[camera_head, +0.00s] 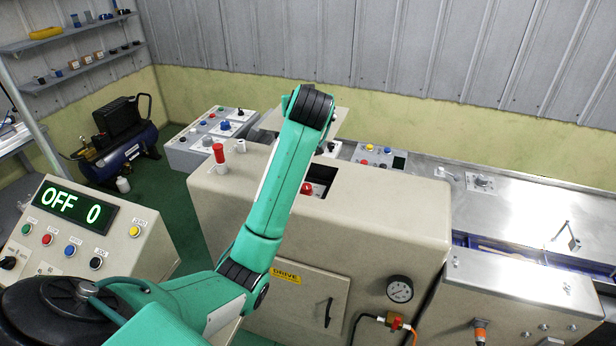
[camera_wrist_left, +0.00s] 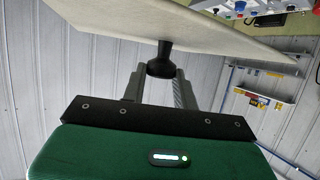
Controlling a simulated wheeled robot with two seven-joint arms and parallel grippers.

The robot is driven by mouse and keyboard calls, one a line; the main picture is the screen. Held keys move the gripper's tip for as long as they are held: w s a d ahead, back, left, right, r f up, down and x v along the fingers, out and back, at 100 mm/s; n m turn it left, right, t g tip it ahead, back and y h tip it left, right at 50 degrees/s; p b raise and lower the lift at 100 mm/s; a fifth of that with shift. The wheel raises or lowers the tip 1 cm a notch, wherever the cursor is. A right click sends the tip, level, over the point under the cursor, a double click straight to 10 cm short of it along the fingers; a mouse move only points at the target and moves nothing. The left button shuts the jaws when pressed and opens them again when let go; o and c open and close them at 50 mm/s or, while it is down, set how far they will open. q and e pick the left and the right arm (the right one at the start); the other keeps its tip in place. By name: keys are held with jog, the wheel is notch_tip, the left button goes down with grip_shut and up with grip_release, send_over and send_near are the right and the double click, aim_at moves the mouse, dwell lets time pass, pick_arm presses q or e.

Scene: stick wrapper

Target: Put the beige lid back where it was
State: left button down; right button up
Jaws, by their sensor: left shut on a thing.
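The beige lid (camera_head: 341,121) is a flat plate held up behind my left arm in the head view, above the beige cabinet (camera_head: 390,215). In the left wrist view the lid (camera_wrist_left: 190,25) is tilted across the top, with a black knob (camera_wrist_left: 161,62) on its face. My left gripper (camera_wrist_left: 160,84) is shut on that knob. In the head view the gripper is hidden behind my arm. A dark rectangular opening (camera_head: 323,173) is in the cabinet top, with a red part (camera_head: 307,188) at it; my arm partly covers it. My right gripper is not in view.
A red-topped post (camera_head: 218,153) stands on the cabinet top, left of the opening. A grey button box (camera_head: 378,157) sits behind it, and another box (camera_head: 210,138) is at the back left. A metal conveyor housing (camera_head: 530,205) extends right. The cabinet top's right part is clear.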

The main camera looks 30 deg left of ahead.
pick_arm(q)
notch_tip(320, 180, down, 18)
jog(key=p, duration=0.3)
jog(key=shift+f+p, duration=0.45)
jog(key=shift+f, duration=0.15)
jog(key=c, duration=1.1)
grip_release()
jog(key=shift+f, duration=0.1)
